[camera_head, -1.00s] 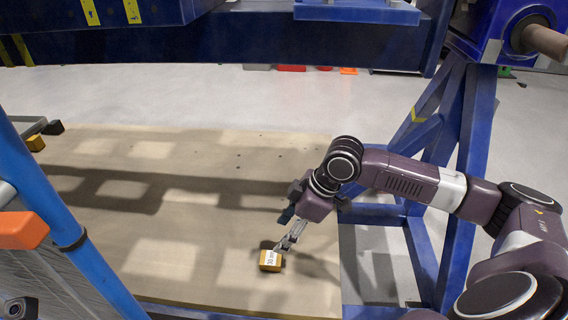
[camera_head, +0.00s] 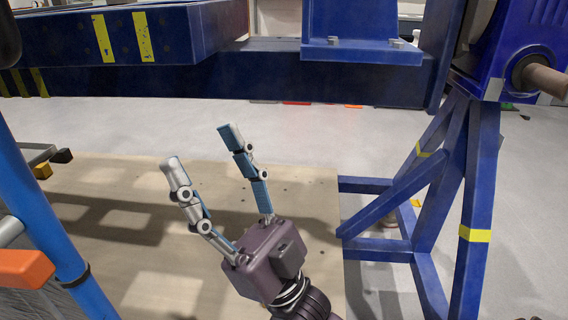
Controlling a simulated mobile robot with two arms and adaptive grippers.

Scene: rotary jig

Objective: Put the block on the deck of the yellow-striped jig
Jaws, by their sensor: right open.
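The block does not show in this view; the spot where it lay on the wooden board is covered by my right gripper and wrist. My right gripper (camera_head: 201,147) is raised in the middle of the view, its two fingers spread and pointing up and away, with nothing between them. The jig's blue beam (camera_head: 190,35) with yellow stripes crosses the upper left, beyond the fingertips in the picture. The gripper shows no contact with it. My left gripper is not in view.
The wooden board (camera_head: 130,260) covers the floor below. A blue upright frame (camera_head: 478,190) with a yellow band stands at the right. A blue pole (camera_head: 45,235) and an orange part (camera_head: 25,268) are at the left.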

